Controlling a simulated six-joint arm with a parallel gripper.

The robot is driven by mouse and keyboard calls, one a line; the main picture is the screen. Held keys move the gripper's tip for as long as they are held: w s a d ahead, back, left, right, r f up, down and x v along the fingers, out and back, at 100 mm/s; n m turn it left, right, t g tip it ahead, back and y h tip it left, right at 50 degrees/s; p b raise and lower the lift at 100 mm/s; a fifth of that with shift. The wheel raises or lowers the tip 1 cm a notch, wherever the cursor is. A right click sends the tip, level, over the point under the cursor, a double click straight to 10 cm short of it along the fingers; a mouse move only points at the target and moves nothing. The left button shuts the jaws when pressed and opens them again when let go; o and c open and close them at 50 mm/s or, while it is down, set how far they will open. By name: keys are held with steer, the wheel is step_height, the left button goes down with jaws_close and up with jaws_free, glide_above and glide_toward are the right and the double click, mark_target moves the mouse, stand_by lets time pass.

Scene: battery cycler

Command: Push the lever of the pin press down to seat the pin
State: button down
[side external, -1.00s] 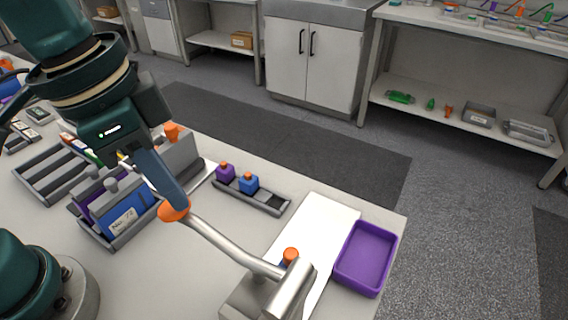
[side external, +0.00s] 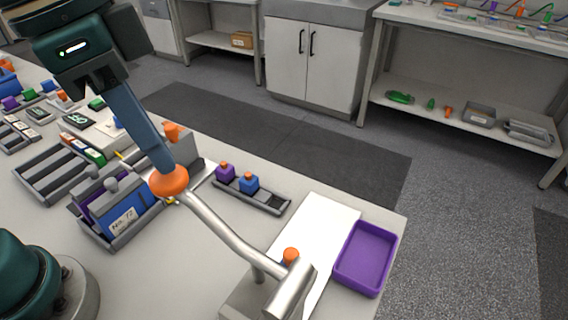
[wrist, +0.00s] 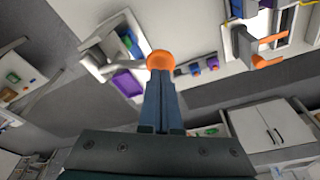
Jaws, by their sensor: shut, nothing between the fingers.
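The pin press (side external: 290,290) stands at the bottom of the side view, a silver barrel over a grey base. Its long silver lever (side external: 225,232) slopes up to the left and ends in an orange knob (side external: 169,181). My gripper (side external: 166,163) is shut and empty, its blue fingers pointing down with the tips at the top of the knob. In the wrist view the knob (wrist: 160,60) appears right at the fingertips (wrist: 160,78); I cannot tell whether they touch. A small orange-topped piece (side external: 290,255) shows by the barrel; the pin itself is not clearly visible.
A purple tray (side external: 365,258) and a white mat (side external: 318,215) lie right of the press. A grey rack (side external: 270,207) holds purple and blue blocks behind the lever. A grey holder (side external: 115,240) with blue and purple modules stands left of the knob.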

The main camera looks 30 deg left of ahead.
steer(key=shift+r, duration=2.15)
steer(key=shift+w+a+r, duration=0.1)
steer(key=shift+a+r, duration=0.05)
steer(key=shift+a, duration=0.1)
steer(key=s+a+f+n+t+y, duration=0.1)
steer(key=s+a+f+n+t, duration=0.1)
steer(key=a+f+n, duration=0.4)
steer(key=a+f+t, duration=0.1)
steer(key=a+f, duration=0.4)
steer(key=shift+s+f+t, duration=0.15)
steer(key=shift+f+t, duration=0.15)
